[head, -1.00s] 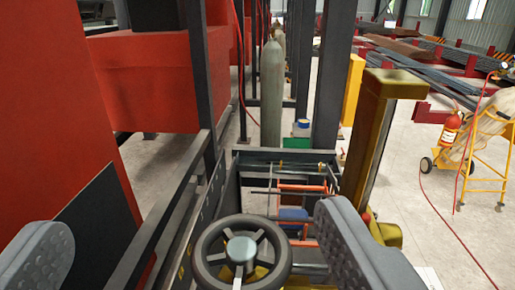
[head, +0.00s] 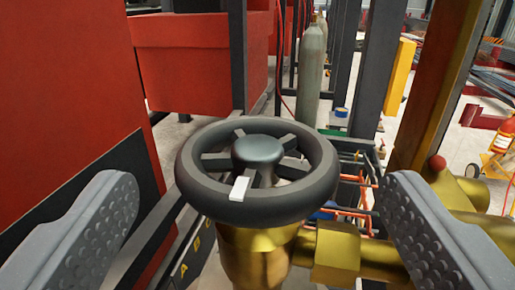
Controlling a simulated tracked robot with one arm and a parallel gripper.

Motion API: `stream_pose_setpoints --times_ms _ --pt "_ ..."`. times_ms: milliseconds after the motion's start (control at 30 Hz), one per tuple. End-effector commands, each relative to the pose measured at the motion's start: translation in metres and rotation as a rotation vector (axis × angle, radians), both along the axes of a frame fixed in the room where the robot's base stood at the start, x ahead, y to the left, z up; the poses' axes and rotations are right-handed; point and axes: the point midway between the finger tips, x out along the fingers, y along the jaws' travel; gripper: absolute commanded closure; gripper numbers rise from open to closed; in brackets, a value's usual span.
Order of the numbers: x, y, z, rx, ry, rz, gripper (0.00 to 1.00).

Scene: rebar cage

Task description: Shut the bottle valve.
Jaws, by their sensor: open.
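The bottle valve has a dark round handwheel (head: 257,205) with spokes, a grey hub and a small white marker on its near side. It sits on a brass valve body (head: 258,255) with a brass side outlet at the right. My gripper (head: 258,215) is open, with one grey studded finger at each side of the picture. The handwheel lies between the two fingers, with a visible gap on both sides. The fingers do not appear to touch it. The lower part of the valve is cut off by the picture's bottom edge.
A red machine (head: 70,120) stands close at the left. A brass-coloured post (head: 440,85) rises at the right behind my right finger. Grey gas bottles (head: 311,75) stand behind, near dark upright posts.

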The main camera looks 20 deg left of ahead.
Motion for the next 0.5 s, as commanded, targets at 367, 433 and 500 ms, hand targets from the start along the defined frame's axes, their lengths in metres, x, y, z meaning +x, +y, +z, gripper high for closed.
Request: stream_pose_setpoints --times_ms 367,433,500 --pt "0.042 0.020 0.000 -0.001 0.003 0.002 0.18" --pt "0.046 0.023 0.001 0.000 0.001 0.001 0.18" --pt "0.050 0.025 0.001 -0.001 0.000 0.001 0.18"
